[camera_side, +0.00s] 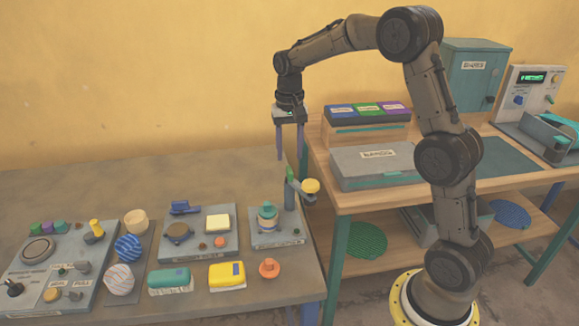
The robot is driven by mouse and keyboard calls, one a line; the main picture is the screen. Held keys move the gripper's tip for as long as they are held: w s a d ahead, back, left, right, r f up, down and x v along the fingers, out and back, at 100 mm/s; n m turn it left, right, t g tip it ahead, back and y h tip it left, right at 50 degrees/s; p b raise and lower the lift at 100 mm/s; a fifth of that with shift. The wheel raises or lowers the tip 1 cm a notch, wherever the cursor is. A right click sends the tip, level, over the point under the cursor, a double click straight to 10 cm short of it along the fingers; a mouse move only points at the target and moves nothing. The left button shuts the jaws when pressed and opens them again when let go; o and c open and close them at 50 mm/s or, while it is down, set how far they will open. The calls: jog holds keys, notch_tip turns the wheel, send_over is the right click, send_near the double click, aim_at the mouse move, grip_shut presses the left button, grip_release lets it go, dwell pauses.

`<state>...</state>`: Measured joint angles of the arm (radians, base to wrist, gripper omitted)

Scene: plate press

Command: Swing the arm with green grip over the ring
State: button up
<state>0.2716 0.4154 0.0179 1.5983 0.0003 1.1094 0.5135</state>
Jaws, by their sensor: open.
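A swing arm (299,187) with a small green grip (290,173) sits on a dark post (290,198) at the right end of the left table. A yellow round head (310,186) is at its right end, out past the table's right edge. My gripper (290,154) is open, pointing down just above the green grip; whether the fingers straddle it is unclear. A teal round piece (267,216) stands on the grey base plate (286,238) left of the post. I cannot clearly make out a ring there.
A wooden bench (330,190) with boxes stands at right.

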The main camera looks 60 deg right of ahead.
aim_at(289, 169)
jog(key=shift+f, duration=2.6)
grip_shut()
